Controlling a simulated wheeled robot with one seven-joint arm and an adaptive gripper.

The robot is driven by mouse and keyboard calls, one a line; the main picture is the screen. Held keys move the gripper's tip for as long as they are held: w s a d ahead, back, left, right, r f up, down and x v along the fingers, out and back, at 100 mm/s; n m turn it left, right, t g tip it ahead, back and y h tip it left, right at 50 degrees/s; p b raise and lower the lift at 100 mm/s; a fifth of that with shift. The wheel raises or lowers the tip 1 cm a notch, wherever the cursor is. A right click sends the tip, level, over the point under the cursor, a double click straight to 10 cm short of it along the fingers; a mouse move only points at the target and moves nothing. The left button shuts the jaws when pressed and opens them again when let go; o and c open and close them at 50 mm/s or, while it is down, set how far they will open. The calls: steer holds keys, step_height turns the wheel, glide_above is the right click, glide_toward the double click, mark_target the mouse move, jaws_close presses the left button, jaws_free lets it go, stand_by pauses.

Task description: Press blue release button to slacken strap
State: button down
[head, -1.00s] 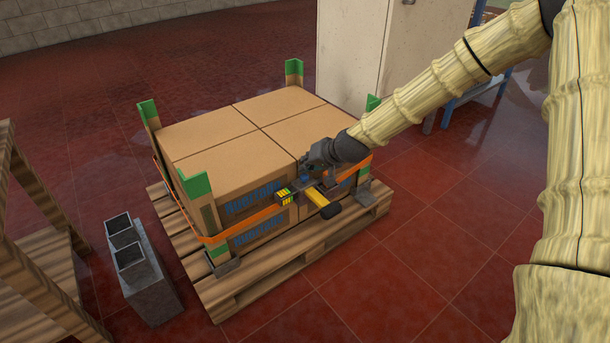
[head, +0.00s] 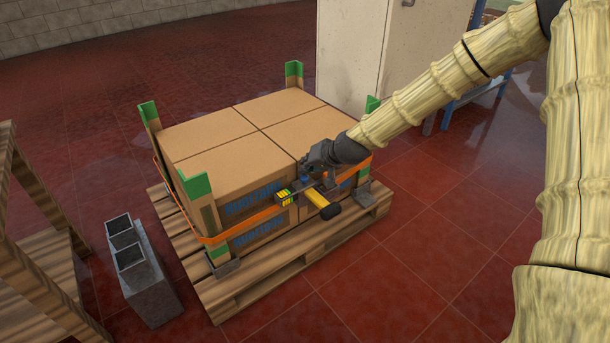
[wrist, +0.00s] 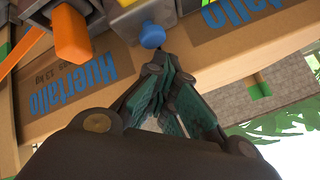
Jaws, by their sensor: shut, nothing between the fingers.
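The blue release button (wrist: 152,36) sits on a grey ratchet body (wrist: 143,14) in the wrist view. My gripper (wrist: 161,60) is shut and empty, its fingertips just below the button in that view; I cannot tell whether they touch it. In the head view my gripper (head: 312,170) is at the front face of the boxes, beside the ratchet, and largely covers the button. The ratchet has a yellow handle (head: 317,197) with a black end, pointing outward. The orange strap (head: 246,222) runs around the boxes and looks taut.
Cardboard boxes (head: 215,158) stand on a wooden pallet (head: 262,281) with green-tipped corner posts (head: 195,185). A grey metal block with two open tubes (head: 150,285) and a wooden rack (head: 35,250) are at left. A pale cabinet (head: 350,55) stands behind. Red floor is clear at front right.

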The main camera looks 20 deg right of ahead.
steer(key=shift+s+f+g+p, duration=0.15)
steer(key=shift+s+f, duration=0.15)
steer(key=shift+f, duration=0.2)
steer(key=shift+s+f+g+p, duration=0.15)
steer(key=shift+s+f, duration=0.1)
steer(key=shift+f, duration=0.35)
steer(key=r+p, duration=0.2)
steer(key=shift+w+p, duration=0.2)
steer(key=shift+p, duration=0.2)
steer(key=shift+w+r+p, duration=0.15)
steer(key=shift+r+p, duration=0.5)
steer(key=shift+r, duration=0.2)
steer(key=shift+w+r+p, duration=0.1)
steer(key=shift+r+p, duration=0.5)
steer(key=shift+r, duration=0.25)
